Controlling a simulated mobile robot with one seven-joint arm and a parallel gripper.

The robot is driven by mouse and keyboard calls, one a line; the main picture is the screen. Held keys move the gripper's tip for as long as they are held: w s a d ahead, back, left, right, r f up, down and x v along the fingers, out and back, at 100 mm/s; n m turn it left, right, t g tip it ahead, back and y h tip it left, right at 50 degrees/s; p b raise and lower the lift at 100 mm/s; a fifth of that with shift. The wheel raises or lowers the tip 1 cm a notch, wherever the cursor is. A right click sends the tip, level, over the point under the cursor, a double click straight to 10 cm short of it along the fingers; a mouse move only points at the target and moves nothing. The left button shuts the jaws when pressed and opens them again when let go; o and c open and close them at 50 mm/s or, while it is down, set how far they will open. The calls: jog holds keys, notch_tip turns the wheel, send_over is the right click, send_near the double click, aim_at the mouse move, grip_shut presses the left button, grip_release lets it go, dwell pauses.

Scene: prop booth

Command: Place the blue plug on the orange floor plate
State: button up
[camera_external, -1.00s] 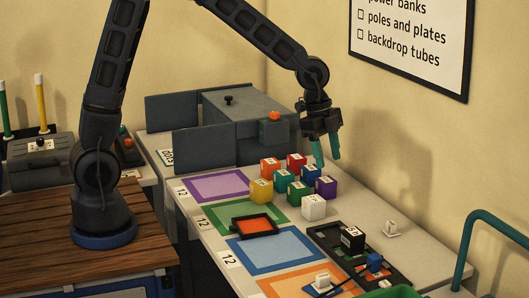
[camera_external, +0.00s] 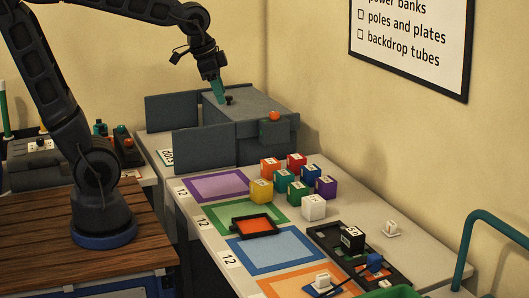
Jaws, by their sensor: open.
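A small blue piece (camera_external: 375,262), which looks like the blue plug, sits at the black tray (camera_external: 333,240) at the front right; its exact pose is too small to tell. The orange floor plate (camera_external: 275,288) lies flat at the table's front edge, partly cut off by the frame. My gripper (camera_external: 217,92), with teal fingers, is open and points down above the left part of the grey box (camera_external: 250,105), far from the blue piece. I see nothing between its fingers.
Several coloured cubes (camera_external: 293,187) stand mid-table. Purple (camera_external: 215,186), green (camera_external: 219,218) and blue (camera_external: 272,250) plates lie along the left side; an orange-red tray (camera_external: 254,226) sits between the last two. A teal rail (camera_external: 480,225) curves at right.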

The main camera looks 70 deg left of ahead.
jog(key=s+a+n, duration=0.4)
jog(key=s+a, duration=0.1)
jog(key=s, duration=0.5)
jog(key=shift+s+t, duration=0.25)
jog(key=shift+t, duration=0.15)
jog(key=shift+f, duration=0.1)
dwell(0.5)
